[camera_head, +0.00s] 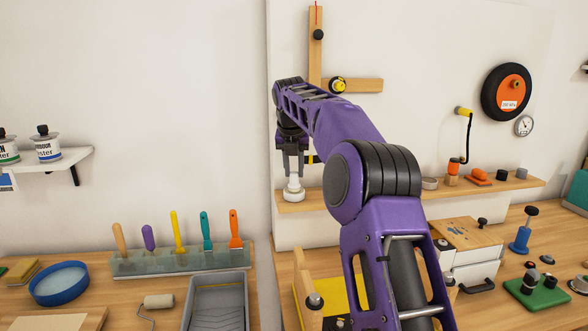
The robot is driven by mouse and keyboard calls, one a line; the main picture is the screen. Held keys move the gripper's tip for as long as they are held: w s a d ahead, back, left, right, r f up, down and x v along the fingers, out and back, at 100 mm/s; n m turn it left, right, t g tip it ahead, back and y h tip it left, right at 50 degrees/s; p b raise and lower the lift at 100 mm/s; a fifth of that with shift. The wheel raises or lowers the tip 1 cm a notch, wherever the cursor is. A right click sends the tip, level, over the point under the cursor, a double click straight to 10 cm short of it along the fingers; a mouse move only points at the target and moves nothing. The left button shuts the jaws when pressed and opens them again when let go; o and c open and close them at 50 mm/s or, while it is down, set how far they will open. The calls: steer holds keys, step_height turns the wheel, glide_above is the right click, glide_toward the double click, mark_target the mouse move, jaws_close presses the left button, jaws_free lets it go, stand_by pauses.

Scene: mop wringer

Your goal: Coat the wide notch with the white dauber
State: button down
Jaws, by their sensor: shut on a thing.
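My gripper (294,165) is at the upper middle, pointing down in front of the white wall panel. It is shut on the white dauber (294,192), a small white piece with a wider round bottom. The dauber hangs roughly upright near the left end of the wooden wall shelf (325,199); I cannot tell whether it touches the shelf. The fingers hide its upper part. I cannot make out the wide notch in this view; my purple arm covers much of the middle.
A glassy rack (180,262) with several coloured-handled tools stands at left, behind a grey paint tray (217,303) and a blue bowl (60,283). A drawer box (470,255) and a green block (537,292) stand at right. The wall above the rack is clear.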

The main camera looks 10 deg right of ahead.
mark_target(294, 172)
stand_by(0.4)
steer(key=shift+r, duration=2.95)
steer(key=c, duration=1.2)
jaws_free()
jaws_close()
